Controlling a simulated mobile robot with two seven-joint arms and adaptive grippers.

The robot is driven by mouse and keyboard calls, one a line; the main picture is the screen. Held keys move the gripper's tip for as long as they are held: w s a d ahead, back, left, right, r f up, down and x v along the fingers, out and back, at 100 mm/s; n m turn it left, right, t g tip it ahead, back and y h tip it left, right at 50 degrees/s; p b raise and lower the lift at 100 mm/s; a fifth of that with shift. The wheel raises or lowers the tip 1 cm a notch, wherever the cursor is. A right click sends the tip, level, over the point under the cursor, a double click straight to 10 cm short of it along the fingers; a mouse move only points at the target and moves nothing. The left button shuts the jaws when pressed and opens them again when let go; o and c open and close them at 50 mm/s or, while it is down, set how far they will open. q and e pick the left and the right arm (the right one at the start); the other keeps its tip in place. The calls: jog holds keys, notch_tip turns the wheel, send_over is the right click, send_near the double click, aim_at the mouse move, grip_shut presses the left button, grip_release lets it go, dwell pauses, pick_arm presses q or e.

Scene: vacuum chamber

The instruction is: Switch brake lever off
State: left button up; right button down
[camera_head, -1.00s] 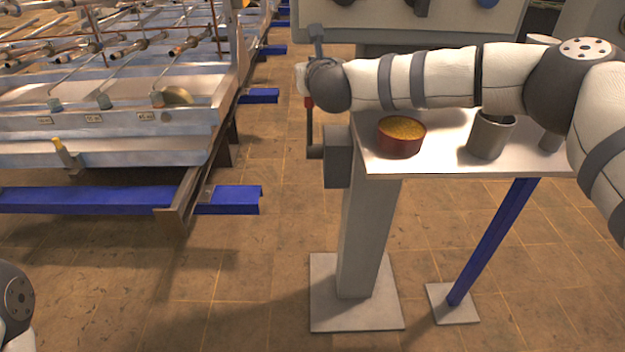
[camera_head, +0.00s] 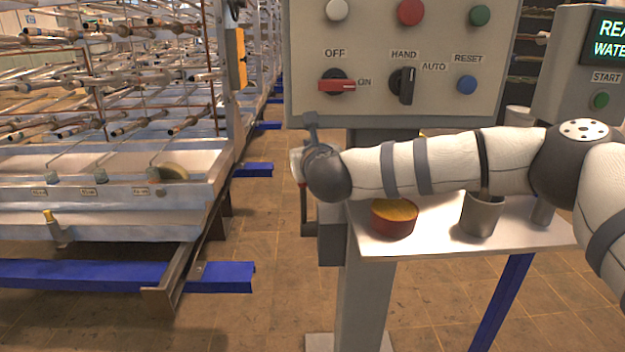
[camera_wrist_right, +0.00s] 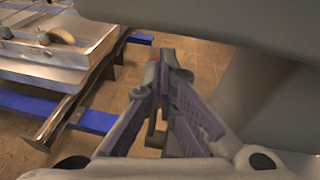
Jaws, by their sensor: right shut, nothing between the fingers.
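A lever, which I take to be the brake lever (camera_head: 304,215), hangs beside a grey box (camera_head: 330,243) on the left side of the post under the control panel. It has a dark lower bar, and its upper part is hidden by my right wrist. My right gripper (camera_wrist_right: 165,72) is shut and empty in the right wrist view. A sliver of red and a dark bar (camera_wrist_right: 155,137) show just behind and below its fingers; whether they touch cannot be told. In the head view my right wrist covers most of the gripper. My left gripper is out of view.
The control panel (camera_head: 440,110) with a red OFF/ON switch (camera_head: 337,86) stands just above my right arm. A metal rack (camera_head: 110,215) with blue beams stands left; open floor lies between.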

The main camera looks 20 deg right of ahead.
jog(key=v, duration=0.9)
